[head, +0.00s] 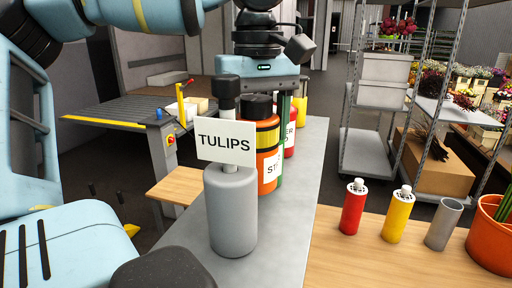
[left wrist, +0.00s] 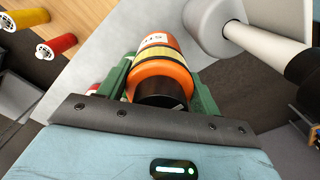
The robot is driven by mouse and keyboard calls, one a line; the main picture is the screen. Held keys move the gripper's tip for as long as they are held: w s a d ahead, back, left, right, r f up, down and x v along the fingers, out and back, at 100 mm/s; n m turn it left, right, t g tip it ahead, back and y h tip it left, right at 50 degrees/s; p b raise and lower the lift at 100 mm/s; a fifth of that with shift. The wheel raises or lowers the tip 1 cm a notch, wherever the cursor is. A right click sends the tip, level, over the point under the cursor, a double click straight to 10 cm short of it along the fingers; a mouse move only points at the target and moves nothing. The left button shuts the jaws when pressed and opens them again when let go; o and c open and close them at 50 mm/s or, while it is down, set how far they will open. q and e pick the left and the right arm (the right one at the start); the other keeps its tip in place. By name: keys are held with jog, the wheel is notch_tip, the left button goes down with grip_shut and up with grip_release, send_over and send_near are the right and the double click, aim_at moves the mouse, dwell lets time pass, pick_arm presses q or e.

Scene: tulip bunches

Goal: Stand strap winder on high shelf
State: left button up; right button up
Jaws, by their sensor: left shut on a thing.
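An orange canister (head: 267,168), with a black top, a yellow band and a white label reading "ST", is upright over the long grey shelf (head: 304,190); I take it as the strap winder. It also shows in the left wrist view (left wrist: 160,66). My left gripper (left wrist: 162,78) comes from above and behind, its green fingers shut on the canister's two sides. The gripper also shows in the head view (head: 277,125). My right gripper is not in view.
The grey cylinder (head: 231,215) with a "TULIPS" sign (head: 225,141) stands close in front. Red (head: 290,139) and yellow (head: 301,106) containers stand behind. Red (head: 352,208) and yellow (head: 396,216) bottles, a grey cup (head: 443,225) and an orange pot (head: 492,242) stand on the lower wooden table.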

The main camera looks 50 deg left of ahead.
aim_at(258, 98)
pick_arm(q)
jog(key=shift+f, duration=2)
jog(key=o, duration=1.2)
jog(key=shift+f, duration=0.15)
jog(key=shift+o, duration=0.2)
notch_tip(258, 98, up, 12)
jog(key=shift+d+r, duration=0.1)
jog(key=shift+r, duration=0.05)
